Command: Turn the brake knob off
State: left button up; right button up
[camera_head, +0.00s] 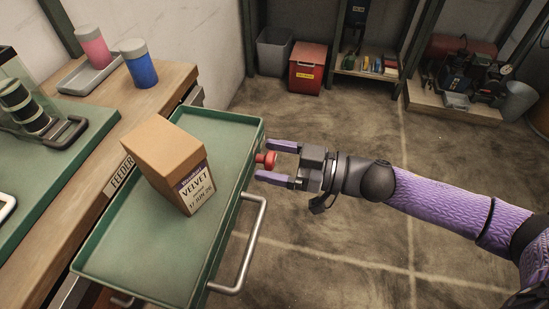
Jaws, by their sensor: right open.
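The red brake knob (266,160) sticks out from the right side of the green cart tray (237,130), near its far end. My right gripper (266,162) comes in from the right, with its two purple fingers open on either side of the knob. I cannot tell whether the fingers touch it. My left gripper is not in view.
A brown cardboard box (160,145) labelled "VELVET" stands on the tray. A metal handle (252,245) curves out from the tray's near right side. A wooden workbench (100,165) stands at the left. Open floor (350,250) lies at the right.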

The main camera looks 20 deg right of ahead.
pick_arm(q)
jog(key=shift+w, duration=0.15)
pick_arm(e)
jog(key=c, duration=0.5)
grip_shut()
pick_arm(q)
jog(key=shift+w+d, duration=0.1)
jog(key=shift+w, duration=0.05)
